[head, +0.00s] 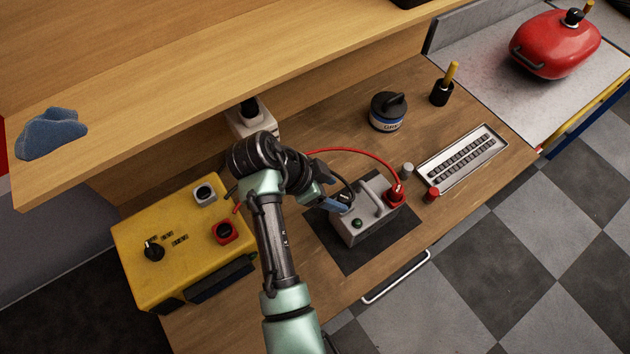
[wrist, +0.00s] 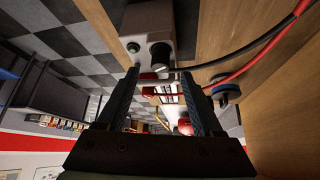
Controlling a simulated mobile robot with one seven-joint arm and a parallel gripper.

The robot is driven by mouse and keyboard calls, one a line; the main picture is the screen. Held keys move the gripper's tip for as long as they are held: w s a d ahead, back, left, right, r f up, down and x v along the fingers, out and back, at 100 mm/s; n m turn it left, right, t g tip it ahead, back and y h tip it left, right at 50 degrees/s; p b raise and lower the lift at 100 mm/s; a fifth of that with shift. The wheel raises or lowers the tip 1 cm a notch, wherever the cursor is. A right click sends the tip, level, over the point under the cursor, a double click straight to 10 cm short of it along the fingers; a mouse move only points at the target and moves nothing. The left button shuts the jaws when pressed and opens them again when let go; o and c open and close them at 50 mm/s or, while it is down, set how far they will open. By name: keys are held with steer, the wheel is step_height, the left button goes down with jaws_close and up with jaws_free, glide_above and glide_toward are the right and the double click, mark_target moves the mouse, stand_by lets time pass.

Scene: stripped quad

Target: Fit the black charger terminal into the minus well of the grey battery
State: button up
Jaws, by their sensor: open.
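The grey battery (head: 352,236) stands on a black mat, with its handle on top and a green button on its near side. The battery also shows at the top of the wrist view (wrist: 150,18). A black cylindrical part, seemingly the black charger terminal (wrist: 160,54), is at the battery beside the green button. I cannot tell how deep it sits in the minus well. My gripper (head: 338,204) is open at the battery's left end and hides much of that end in the head view. The red terminal (head: 397,193) sits at the battery's right end.
The yellow charger (head: 180,262) stands left, with a grey and a red socket. The black cable (wrist: 265,47) and red cable (head: 360,153) run near my gripper. A wooden shelf (head: 270,55) overhangs the bench. A metal tray (head: 432,173) lies right of the battery.

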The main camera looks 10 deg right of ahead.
steer(key=v, duration=0.9)
steer(key=shift+s, duration=0.15)
